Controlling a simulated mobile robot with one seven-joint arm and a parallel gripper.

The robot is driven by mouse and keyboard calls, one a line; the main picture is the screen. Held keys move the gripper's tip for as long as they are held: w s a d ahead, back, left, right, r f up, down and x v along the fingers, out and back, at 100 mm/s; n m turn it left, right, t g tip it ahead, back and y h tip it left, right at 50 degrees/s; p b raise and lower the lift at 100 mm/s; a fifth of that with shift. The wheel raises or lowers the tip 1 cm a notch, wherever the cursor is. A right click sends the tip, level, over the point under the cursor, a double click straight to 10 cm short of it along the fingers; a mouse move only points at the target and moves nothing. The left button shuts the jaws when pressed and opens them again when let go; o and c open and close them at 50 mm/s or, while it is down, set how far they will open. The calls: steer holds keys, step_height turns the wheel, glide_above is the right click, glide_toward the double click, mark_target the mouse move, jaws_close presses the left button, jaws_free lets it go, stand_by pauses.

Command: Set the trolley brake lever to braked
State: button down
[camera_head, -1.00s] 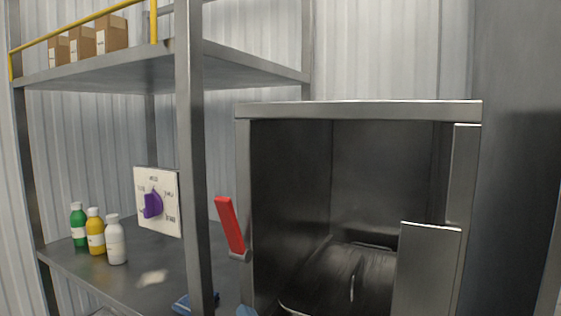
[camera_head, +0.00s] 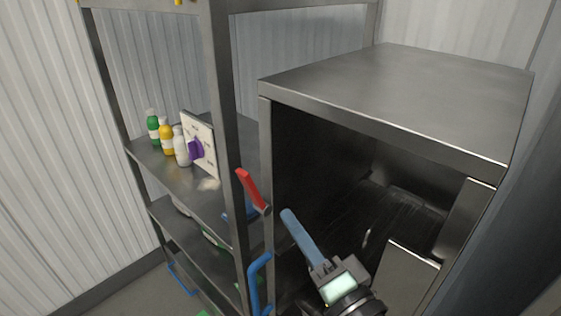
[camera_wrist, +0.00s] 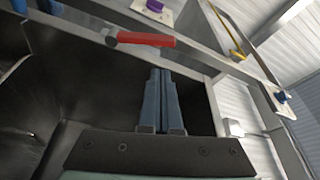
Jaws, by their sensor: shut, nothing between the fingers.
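A red lever (camera_head: 249,188), the only lever I make out, sits at the left front edge of an open metal cabinet. It leans up and to the left from a grey pivot at its lower end. I cannot read any brake marking on it. The lever also shows in the wrist view (camera_wrist: 147,39), lying across the picture just beyond my fingertips. My gripper (camera_head: 288,213) has blue fingers pressed together and empty. It is in front of the cabinet opening, to the right of the lever and apart from it. The gripper also shows in the wrist view (camera_wrist: 160,72).
The metal cabinet (camera_head: 400,85) stands open on the right. A shelf rack (camera_head: 226,120) is on the left, with green (camera_head: 153,128), yellow (camera_head: 166,138) and white (camera_head: 181,148) bottles and a panel with a purple knob (camera_head: 195,149). A blue handle (camera_head: 254,280) is below the lever.

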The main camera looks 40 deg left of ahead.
mark_target(253, 192)
steer(key=shift+s+a, duration=0.1)
steer(key=p+x, duration=0.4)
steer(key=x, duration=0.6)
steer(key=shift+r, duration=0.1)
steer(key=shift+b, duration=0.35)
steer(key=shift+s+n+b, duration=0.2)
steer(key=shift+n+b, duration=0.2)
steer(key=shift+b, duration=0.25)
